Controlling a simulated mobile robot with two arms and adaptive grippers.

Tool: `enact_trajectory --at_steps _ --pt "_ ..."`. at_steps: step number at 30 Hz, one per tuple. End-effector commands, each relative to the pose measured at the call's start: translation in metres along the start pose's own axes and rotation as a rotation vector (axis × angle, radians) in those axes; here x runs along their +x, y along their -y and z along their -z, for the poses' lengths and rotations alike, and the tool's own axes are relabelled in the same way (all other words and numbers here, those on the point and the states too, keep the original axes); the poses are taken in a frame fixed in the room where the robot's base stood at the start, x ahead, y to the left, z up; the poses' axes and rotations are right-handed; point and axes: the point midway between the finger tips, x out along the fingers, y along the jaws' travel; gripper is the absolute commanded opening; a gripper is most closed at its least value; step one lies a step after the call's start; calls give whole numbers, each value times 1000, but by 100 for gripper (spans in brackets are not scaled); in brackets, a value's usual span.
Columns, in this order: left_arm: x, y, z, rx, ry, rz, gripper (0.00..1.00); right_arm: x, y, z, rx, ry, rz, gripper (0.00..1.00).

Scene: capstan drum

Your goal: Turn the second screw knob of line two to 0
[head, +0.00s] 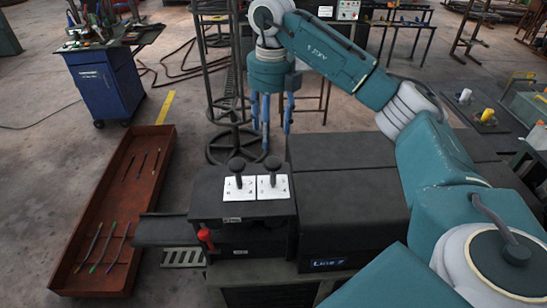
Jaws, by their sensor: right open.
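The black machine (345,215) in the middle front carries a label (327,263) that seems to read "Line 2". On its left part, two black screw knobs stand upright side by side on white marked plates: a left knob (237,168) and a right knob (271,168). The plate markings are too small to read. My right gripper (272,128) hangs with its blue fingers pointing down, above and behind the knobs in the picture. It is open, empty and apart from both knobs. My left gripper is not in view.
A red handle (206,238) sticks out at the machine's front left. A rusty tray (72,277) with thin rods lies on the floor at left. A dark round-based stand (232,146) rises behind the knobs. A blue tool cabinet (106,82) stands further back left.

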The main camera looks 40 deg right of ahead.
Motion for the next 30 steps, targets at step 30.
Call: enact_trajectory --at_steps 30 --pt "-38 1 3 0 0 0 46 104 12 2 17 -6 27 58"
